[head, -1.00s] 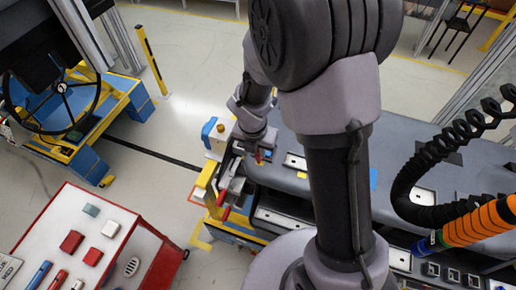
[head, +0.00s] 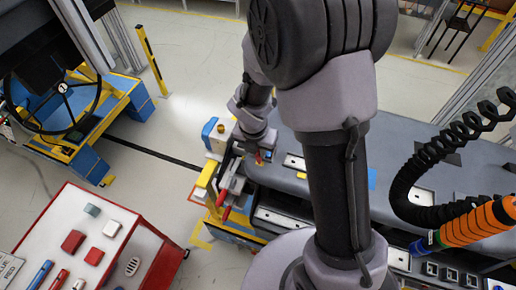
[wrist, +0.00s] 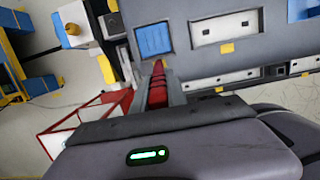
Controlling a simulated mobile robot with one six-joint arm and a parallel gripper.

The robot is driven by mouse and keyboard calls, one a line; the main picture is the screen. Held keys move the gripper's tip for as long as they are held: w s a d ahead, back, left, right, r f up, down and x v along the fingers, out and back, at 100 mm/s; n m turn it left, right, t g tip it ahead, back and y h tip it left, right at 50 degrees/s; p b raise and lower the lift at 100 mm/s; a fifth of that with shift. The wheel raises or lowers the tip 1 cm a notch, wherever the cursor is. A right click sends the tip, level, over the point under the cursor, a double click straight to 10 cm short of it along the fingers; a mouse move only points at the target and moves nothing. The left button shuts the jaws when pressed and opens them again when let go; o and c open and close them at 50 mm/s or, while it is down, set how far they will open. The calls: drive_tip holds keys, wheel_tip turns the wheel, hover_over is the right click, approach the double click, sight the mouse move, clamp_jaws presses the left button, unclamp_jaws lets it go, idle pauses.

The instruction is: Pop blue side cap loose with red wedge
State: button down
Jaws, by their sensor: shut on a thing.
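My gripper (wrist: 158,88) is shut on the red wedge (wrist: 158,72), whose narrow tip points away from my wrist. The blue side cap (wrist: 154,40) is a square blue panel in the end of the grey dashboard module (wrist: 219,61). In the wrist view the wedge tip appears just below the cap's lower edge; I cannot tell whether they touch. The cap looks seated in its recess. In the head view my gripper (head: 263,158) is at the module's left end, where the red of the wedge shows small and the cap is mostly hidden.
A red-framed cart with a white top (head: 60,235) carries several small parts at lower left. A yellow-and-blue stand (head: 208,180) is left of the module. Black coiled hose (head: 405,190) hangs at the right. Open floor (head: 190,90) lies behind.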

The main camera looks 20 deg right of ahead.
wheel_tip(320, 180, up, 7)
drive_tip(key=p, duration=0.7)
drive_tip(key=shift+f, duration=0.15)
drive_tip(key=shift+w, duration=0.1)
